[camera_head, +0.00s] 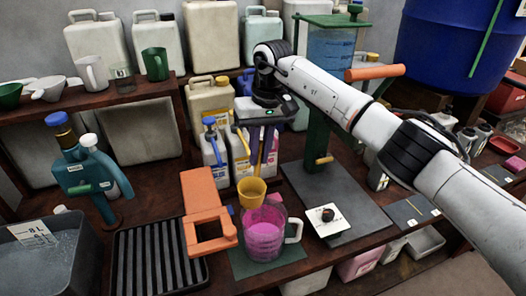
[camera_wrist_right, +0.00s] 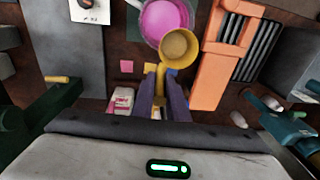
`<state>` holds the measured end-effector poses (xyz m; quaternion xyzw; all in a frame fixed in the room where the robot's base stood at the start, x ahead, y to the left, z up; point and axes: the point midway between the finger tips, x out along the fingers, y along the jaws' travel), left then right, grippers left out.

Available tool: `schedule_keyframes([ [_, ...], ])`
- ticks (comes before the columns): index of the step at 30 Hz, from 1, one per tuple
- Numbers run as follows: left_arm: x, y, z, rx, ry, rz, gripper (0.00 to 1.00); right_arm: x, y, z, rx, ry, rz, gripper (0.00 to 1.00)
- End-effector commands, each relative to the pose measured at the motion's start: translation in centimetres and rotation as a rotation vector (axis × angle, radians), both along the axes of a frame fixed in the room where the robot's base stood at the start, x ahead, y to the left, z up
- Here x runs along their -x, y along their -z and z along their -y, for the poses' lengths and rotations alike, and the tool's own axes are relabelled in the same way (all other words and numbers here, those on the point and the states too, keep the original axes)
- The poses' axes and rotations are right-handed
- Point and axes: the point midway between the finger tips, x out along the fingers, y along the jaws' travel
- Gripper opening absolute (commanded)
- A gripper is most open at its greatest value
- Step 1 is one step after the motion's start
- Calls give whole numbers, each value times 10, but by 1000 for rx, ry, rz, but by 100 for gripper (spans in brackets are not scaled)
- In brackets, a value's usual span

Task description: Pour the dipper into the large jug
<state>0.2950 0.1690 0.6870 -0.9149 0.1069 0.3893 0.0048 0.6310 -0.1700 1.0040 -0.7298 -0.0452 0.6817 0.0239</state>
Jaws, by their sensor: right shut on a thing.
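The yellow dipper (camera_head: 251,190) is held by its handle in my right gripper (camera_head: 262,140). In the wrist view the purple fingers of my right gripper (camera_wrist_right: 161,98) are shut on the handle, and the dipper's round cup (camera_wrist_right: 179,47) shows its open mouth. The cup looks roughly upright; I cannot tell what it holds. The large clear jug (camera_head: 264,238) holds pink liquid and has a white handle on its right. In the head view the cup is at the jug's back rim; in the wrist view it overlaps the jug (camera_wrist_right: 163,22). My left gripper is not in view.
An orange stand (camera_head: 204,200) is close left of the jug, beside a black slatted rack (camera_head: 152,262). A white card (camera_head: 326,220) with a dark round object lies to the right on a grey plate (camera_head: 305,180). Bottles (camera_head: 214,150) stand behind.

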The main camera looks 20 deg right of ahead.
Motion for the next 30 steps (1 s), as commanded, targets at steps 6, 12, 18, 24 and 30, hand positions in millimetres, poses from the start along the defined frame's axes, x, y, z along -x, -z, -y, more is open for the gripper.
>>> schedule_keyframes([
  [6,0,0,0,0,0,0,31,-5,4,-3,40,3,-71,0],
  [12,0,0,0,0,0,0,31,-5,-8,-2,40,2,-70,0],
  [18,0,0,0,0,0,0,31,-5,-14,-2,39,2,-70,0],
  [24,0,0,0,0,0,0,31,-5,-15,-2,38,2,-70,0],
  [30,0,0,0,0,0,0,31,-5,-15,-2,38,2,-70,0],
])
